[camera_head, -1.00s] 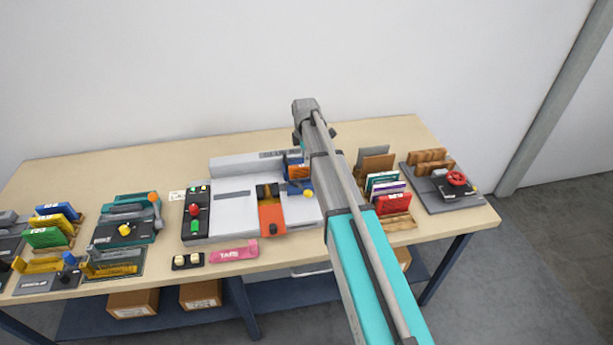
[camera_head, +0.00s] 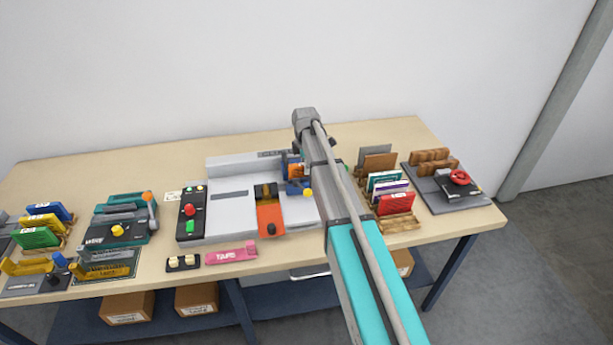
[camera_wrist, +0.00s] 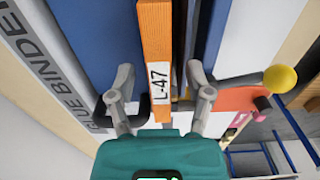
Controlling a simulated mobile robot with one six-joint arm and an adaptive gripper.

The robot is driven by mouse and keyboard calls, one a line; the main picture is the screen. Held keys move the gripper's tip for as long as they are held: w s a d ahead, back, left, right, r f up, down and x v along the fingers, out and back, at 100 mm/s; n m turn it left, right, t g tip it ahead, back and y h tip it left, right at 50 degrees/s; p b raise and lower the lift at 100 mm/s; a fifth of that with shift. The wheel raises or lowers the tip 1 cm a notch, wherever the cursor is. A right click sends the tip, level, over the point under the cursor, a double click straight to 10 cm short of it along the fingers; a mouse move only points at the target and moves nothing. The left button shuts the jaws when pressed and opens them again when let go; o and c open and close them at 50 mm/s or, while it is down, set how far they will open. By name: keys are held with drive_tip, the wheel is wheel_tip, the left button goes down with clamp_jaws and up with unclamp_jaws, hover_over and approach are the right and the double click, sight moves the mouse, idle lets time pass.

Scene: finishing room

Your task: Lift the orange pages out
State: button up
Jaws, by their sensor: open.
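The orange pages (camera_wrist: 154,35) are a thin upright block with a white L-47 label, seen end-on in the wrist view. They stand between blue clamp walls of the glue binder (camera_wrist: 55,80). In the head view a bit of the orange pages (camera_head: 295,170) shows above the blue clamp (camera_head: 297,188), beside my arm. My gripper (camera_wrist: 160,76) is open, one finger on each side of the pages, with gaps left between fingers and pages. My gripper is mostly hidden by my arm in the head view.
An orange carriage (camera_head: 269,217) and a yellow knob (camera_head: 308,192) sit close by on the binder. A rack with a red block (camera_head: 396,204) stands to the right. A pink tape block (camera_head: 231,254) lies in front. A teal machine (camera_head: 118,228) stands left.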

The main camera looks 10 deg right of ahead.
idle(0.3)
clamp_jaws()
idle(0.4)
drive_tip(key=shift+r, duration=0.2)
wheel_tip(320, 180, up, 18)
drive_tip(key=p, duration=1.8)
drive_tip(key=shift+f, duration=0.2)
